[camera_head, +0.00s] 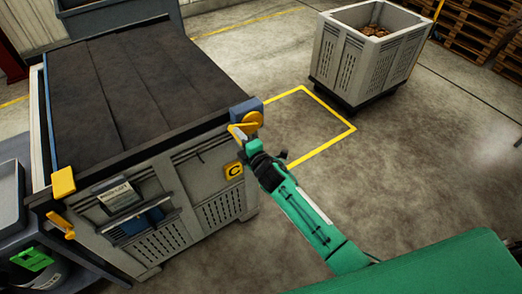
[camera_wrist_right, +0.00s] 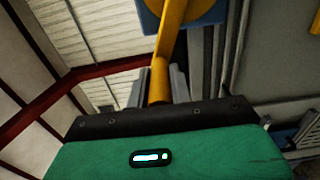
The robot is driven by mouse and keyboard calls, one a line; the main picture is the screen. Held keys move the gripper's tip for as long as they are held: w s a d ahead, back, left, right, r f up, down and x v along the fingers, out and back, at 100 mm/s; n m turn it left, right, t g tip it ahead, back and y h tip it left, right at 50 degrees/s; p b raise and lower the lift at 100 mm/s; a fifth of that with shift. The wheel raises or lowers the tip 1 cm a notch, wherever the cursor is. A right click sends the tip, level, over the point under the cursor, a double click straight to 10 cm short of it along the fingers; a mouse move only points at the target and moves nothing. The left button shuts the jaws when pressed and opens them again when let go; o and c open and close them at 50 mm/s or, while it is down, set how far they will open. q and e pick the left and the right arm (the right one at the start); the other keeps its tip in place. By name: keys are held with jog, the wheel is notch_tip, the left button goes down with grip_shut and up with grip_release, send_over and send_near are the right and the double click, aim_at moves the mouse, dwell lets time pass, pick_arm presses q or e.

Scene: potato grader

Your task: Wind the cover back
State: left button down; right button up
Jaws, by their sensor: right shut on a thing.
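The dark cover (camera_head: 125,85) lies flat in long strips across the top of a large grey bin (camera_head: 215,165) at the left of the head view. A yellow crank (camera_head: 236,131) sits at the bin's near right top corner, beside a blue housing (camera_head: 247,108). My right gripper (camera_head: 252,142) is at this crank. In the right wrist view the yellow crank handle (camera_wrist_right: 161,76) stands between the two grey fingers, and my right gripper (camera_wrist_right: 166,86) is shut on it. The fingertips are hard to make out in the head view. My left gripper is not in view.
A grey slatted crate (camera_head: 370,60) holding potatoes stands at the back right, near wooden pallets (camera_head: 482,30). A yellow floor outline (camera_head: 322,97) marks bare floor. A yellow block (camera_head: 63,182) sits on the bin's near left corner.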

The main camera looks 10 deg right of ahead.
jog(key=r, duration=0.1)
jog(key=d+p, duration=0.1)
jog(key=r+p, duration=0.1)
jog(key=shift+w+d+r, duration=0.25)
jog(key=shift+w+r, duration=0.05)
jog(key=shift+r, duration=0.05)
jog(key=shift+w+d+r+p, duration=0.3)
jog(key=shift+d+r+p, duration=0.35)
jog(key=shift+d, duration=0.15)
jog(key=shift+w+d+r+p, duration=0.25)
jog(key=shift+d+r+p, duration=0.35)
jog(key=shift+d, duration=0.2)
jog(key=d, duration=0.2)
jog(key=w+d, duration=0.1)
jog(key=d, duration=0.1)
jog(key=shift+w+d+r+p, duration=0.1)
jog(key=shift+w+r+p, duration=0.1)
jog(key=shift+p, duration=0.1)
